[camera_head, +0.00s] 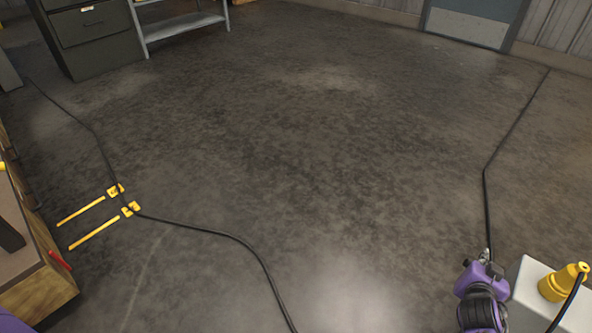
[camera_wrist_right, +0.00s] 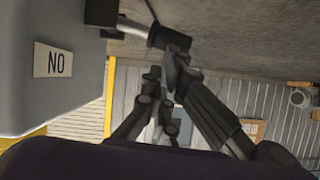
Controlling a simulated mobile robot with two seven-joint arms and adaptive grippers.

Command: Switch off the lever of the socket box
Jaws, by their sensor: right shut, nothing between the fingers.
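The socket box (camera_head: 529,276) is a pale box at the lower right of the head view, with a yellow plug (camera_head: 564,283) on top. The lever (camera_wrist_right: 166,38) has a black grip on a metal rod beside the box. My right gripper (camera_wrist_right: 166,70) is shut and empty, its tips close to the lever grip; I cannot tell whether they touch. It also shows in the head view (camera_head: 485,257). My left gripper is out of view.
A black cable (camera_head: 487,210) runs along the floor at the right, and another (camera_head: 215,232) at the left. Two yellow-marked bars (camera_head: 100,233) lie by the left cable. A wooden bench (camera_head: 40,285) stands at the left edge. The middle floor is clear.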

